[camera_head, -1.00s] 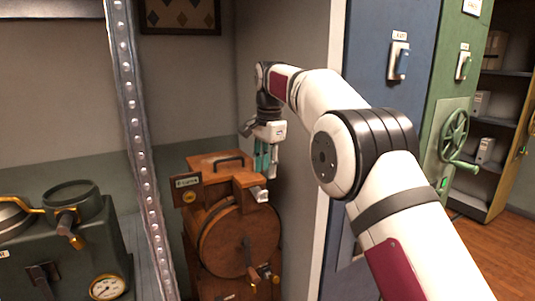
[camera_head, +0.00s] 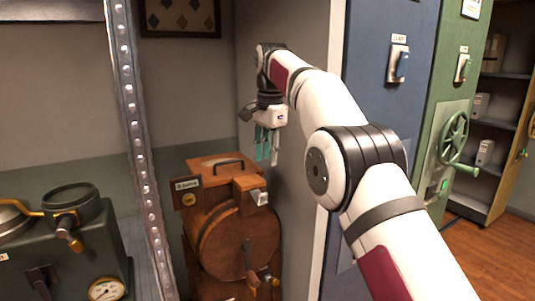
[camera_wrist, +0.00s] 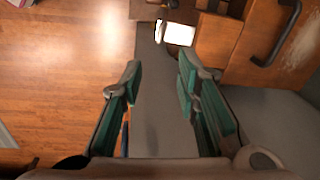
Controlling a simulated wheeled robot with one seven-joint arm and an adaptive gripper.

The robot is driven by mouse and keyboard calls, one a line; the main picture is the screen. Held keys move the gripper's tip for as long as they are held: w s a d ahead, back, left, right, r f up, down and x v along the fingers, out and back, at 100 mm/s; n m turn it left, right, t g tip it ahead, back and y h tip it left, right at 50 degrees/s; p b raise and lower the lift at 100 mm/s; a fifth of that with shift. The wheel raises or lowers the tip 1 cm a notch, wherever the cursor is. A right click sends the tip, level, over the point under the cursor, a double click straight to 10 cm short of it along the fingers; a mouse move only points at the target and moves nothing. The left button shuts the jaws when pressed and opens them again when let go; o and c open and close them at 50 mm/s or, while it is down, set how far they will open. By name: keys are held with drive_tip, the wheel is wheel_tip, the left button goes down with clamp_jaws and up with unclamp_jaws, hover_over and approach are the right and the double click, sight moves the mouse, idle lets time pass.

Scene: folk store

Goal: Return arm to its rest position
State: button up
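My gripper (camera_head: 267,158) hangs with its teal fingers pointing down, above and beside the wooden drum machine (camera_head: 237,240) in the head view. In the wrist view my gripper (camera_wrist: 158,75) shows two separated fingers with nothing between them. Below it is a grey strip of surface, with the wooden machine's top and dark handle (camera_wrist: 275,38) at the upper right. My arm reaches in from the lower right of the head view, bent at the elbow.
A blue cabinet (camera_head: 385,110) and a green cabinet with a handwheel (camera_head: 453,137) stand at the right. Open wooden floor (camera_wrist: 65,75) shows in the wrist view.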

drive_tip(key=shift+r, duration=0.1)
drive_tip(key=s+d+r+n+p, duration=0.2)
drive_tip(key=s+d+r, duration=0.4)
drive_tip(key=d+r, duration=0.25)
drive_tip(key=s+d+r+n+t+p, duration=0.1)
drive_tip(key=s+d+r, duration=0.1)
drive_tip(key=s+d, duration=0.4)
drive_tip(key=s+d+r+n+t, duration=0.15)
drive_tip(key=s+d, duration=0.25)
drive_tip(key=s, duration=0.5)
drive_tip(key=s+d+f+n+p, duration=0.1)
drive_tip(key=s+f, duration=0.3)
drive_tip(key=s, duration=0.4)
drive_tip(key=s+d+f+n, duration=0.2)
drive_tip(key=s+d+f, duration=0.2)
drive_tip(key=s, duration=0.5)
drive_tip(key=s+d+f+n+p, duration=0.1)
drive_tip(key=s+f, duration=0.3)
drive_tip(key=s, duration=0.5)
drive_tip(key=shift+d+f+n+h+p, duration=0.3)
drive_tip(key=shift+d+f+n, duration=0.15)
drive_tip(key=shift+d, duration=0.35)
drive_tip(key=shift+w+r+t, duration=0.1)
drive_tip(key=shift+t, duration=0.15)
